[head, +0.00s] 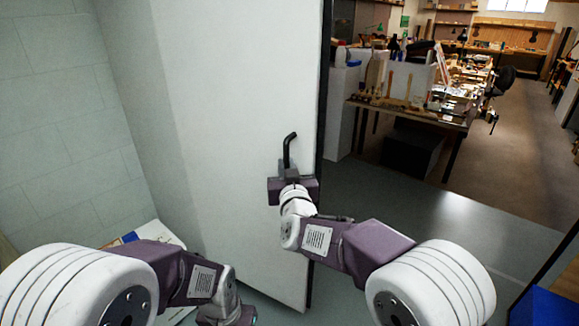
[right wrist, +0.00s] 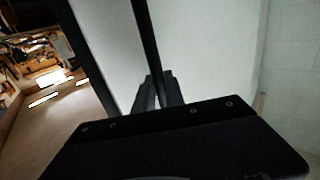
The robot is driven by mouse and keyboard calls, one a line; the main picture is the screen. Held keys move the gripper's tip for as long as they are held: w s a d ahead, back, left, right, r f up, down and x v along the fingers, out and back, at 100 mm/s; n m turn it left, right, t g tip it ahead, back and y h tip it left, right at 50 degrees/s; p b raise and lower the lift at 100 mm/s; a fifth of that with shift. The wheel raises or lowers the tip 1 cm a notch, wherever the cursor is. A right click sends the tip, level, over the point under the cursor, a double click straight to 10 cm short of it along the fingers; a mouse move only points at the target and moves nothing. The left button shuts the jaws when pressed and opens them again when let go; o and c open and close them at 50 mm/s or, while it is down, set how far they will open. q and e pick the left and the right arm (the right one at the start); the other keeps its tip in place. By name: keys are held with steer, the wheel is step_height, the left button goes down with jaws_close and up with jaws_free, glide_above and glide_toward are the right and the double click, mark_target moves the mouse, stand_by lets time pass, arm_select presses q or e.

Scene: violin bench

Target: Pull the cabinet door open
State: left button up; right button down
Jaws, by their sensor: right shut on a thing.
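The white cabinet door (head: 225,110) stands upright in the middle of the head view, and it also shows in the right wrist view (right wrist: 195,45). A black bent handle (head: 289,152) sits near its right edge. My right gripper (head: 291,178) is at the lower part of this handle and is shut on it. In the right wrist view the dark fingers (right wrist: 154,92) close around the black handle bar (right wrist: 145,35). My left gripper (head: 230,318) is low at the bottom edge of the head view, and its fingertips are mostly cut off.
A workbench (head: 410,106) with tools stands beyond the door on the right. Open floor (head: 510,150) lies to its right. A pale block wall (head: 60,110) is on the left. A flat board with coloured patches (head: 150,238) lies low beside my left arm.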

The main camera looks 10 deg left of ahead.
steer(key=shift+r, duration=0.15)
steer(key=c, duration=1.8)
jaws_free()
steer(key=o, duration=0.4)
steer(key=shift+a, duration=0.15)
steer(key=shift+s, duration=0.1)
steer(key=v, duration=0.9)
steer(key=shift+b, duration=0.35)
